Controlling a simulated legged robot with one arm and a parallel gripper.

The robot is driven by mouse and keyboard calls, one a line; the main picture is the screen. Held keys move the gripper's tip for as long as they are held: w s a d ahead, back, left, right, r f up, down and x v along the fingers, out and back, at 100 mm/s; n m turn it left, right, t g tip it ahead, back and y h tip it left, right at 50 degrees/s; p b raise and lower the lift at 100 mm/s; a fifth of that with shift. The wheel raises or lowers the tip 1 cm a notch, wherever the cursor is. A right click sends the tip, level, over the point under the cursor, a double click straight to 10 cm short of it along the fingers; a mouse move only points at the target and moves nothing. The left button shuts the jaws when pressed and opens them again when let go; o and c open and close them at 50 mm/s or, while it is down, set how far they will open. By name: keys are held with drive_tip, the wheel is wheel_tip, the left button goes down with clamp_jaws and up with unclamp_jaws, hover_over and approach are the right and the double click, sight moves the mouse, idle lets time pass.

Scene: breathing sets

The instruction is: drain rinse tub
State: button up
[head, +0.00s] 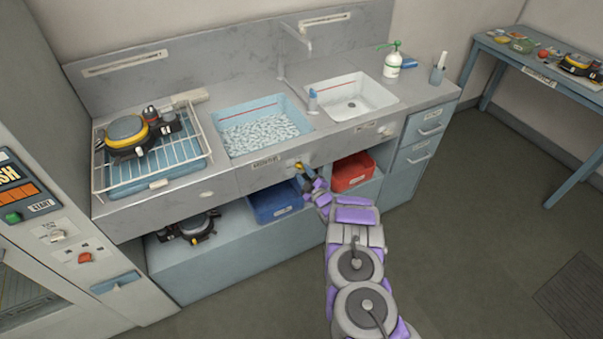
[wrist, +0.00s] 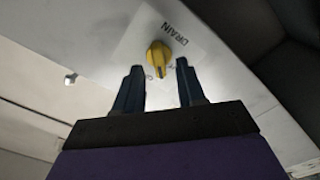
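The rinse tub (head: 222,146) is a blue basin in the counter, full of pale, rippled contents with a red line on its back wall. On the counter front below it, a yellow drain knob (head: 299,167) is partly hidden by my gripper in the head view. In the wrist view the yellow knob (wrist: 159,56) sits on a white plate (wrist: 186,22) marked DRAIN. My gripper (wrist: 156,68) is open, its two dark fingers pointing at the panel with the knob between and just beyond their tips. It also shows in the head view (head: 303,174).
A white sink (head: 378,104) is to the right. A wire rack (head: 197,128) with a yellow-black breathing set (head: 127,130) is to the left. Below the counter are a blue bin (head: 273,205) and a red bin (head: 352,170).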

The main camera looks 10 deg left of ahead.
drive_tip(key=shift+x, duration=1.25)
drive_tip(key=shift+c, duration=0.3)
drive_tip(key=shift+f, duration=0.1)
clamp_jaws()
